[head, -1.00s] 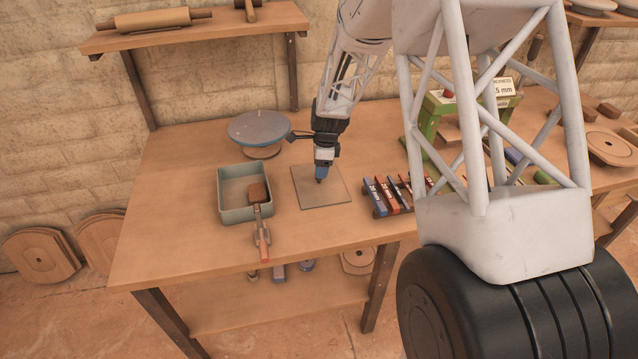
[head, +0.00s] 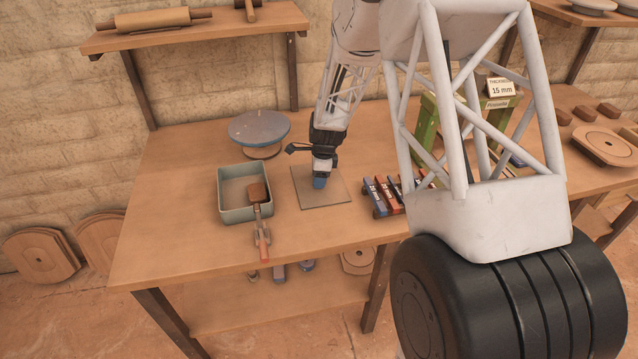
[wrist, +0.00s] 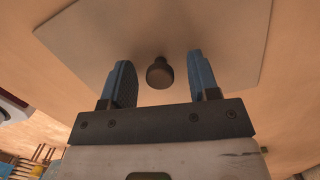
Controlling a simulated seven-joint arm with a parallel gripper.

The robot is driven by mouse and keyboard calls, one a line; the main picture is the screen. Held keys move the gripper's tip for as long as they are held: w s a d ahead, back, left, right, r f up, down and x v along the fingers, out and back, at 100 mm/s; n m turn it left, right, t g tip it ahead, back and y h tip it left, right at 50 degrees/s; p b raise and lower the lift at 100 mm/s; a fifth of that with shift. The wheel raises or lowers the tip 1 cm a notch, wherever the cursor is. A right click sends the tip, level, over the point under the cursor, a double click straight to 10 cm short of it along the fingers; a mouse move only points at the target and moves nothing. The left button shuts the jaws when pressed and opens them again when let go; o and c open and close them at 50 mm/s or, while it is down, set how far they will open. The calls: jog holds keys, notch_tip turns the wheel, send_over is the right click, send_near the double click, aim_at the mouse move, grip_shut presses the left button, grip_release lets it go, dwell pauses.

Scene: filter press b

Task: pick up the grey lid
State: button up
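The grey lid (head: 335,193) is a thin square plate lying flat on the wooden table, in the middle of the head view. In the wrist view the lid (wrist: 215,35) fills the upper part, with a dark round knob (wrist: 160,73) standing on it. My gripper (head: 319,184) is over the lid, pointing down. In the wrist view my gripper (wrist: 161,80) is open, with one blue finger on each side of the knob and a gap on both sides. The knob is hidden behind the gripper in the head view.
Labelled coloured bars (head: 382,196) lie right of the lid. A green stand with a "15 mm" sign (head: 502,90) is further right.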

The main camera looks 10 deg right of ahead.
jog(key=c, duration=1)
jog(key=shift+r, duration=0.8)
notch_tip(320, 180, up, 2)
jog(key=shift+r, duration=0.1)
jog(key=s, duration=1)
jog(key=s+r, duration=0.1)
jog(key=s, duration=0.5)
jog(key=shift+a+r, duration=0.1)
jog(key=shift+a, duration=0.05)
jog(key=w+a+r+n, duration=0.1)
jog(key=w+a+r, duration=0.7)
jog(key=w+a, duration=0.35)
jog(key=shift+m, duration=0.3)
jog(key=w+a, duration=0.1)
jog(key=a, duration=0.3)
jog(key=w+a, duration=0.1)
jog(key=a, duration=0.3)
jog(key=w+a, duration=0.1)
jog(key=a, duration=0.2)
jog(key=shift+w+a+r, duration=0.1)
jog(key=shift+a, duration=0.3)
